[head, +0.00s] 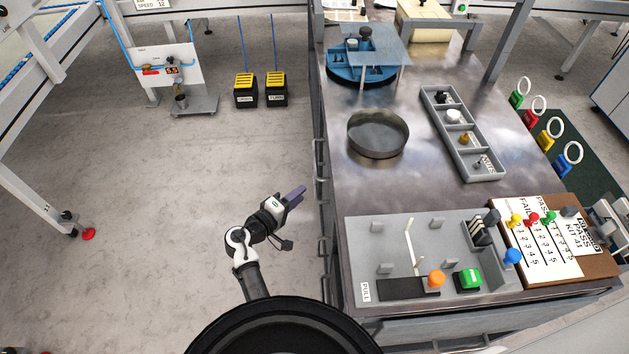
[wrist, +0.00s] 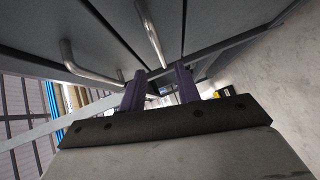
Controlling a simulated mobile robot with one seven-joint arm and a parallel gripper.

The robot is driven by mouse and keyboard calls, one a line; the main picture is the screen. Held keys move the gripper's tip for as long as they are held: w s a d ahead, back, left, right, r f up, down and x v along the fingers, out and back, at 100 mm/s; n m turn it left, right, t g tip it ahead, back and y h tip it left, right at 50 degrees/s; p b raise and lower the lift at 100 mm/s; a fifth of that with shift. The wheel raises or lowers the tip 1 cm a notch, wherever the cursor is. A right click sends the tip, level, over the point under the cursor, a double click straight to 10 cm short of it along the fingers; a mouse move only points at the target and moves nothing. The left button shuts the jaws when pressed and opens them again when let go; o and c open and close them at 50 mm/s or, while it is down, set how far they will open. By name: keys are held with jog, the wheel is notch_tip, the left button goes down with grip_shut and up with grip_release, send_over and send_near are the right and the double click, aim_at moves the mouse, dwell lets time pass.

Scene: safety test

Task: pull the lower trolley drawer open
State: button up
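The trolley (head: 362,185) is a long metal-topped unit. Its dark drawer fronts (wrist: 205,20) fill the top of the wrist view, with seams between the panels. Two bar handles show there, one to the left (wrist: 88,66) and one nearer the middle (wrist: 150,35). I cannot tell for certain which belongs to the lower drawer. The fronts look shut. My gripper (head: 300,192) is beside the trolley's left side in the head view. In the wrist view its purple fingers (wrist: 157,85) are apart with nothing visible between them, and the handles lie beyond or above the fingertips.
Clear floor (head: 150,230) lies left of the trolley. Two black-and-yellow boxes (head: 245,90) (head: 276,88) stand on the floor further back. On the trolley top are a round metal pan (head: 378,134), a divided tray (head: 455,143) and a grey panel (head: 385,240) near the front edge.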

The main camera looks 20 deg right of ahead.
aim_at(315, 181)
jog(key=x, duration=0.8)
jog(key=shift+w+d, duration=0.15)
grip_shut()
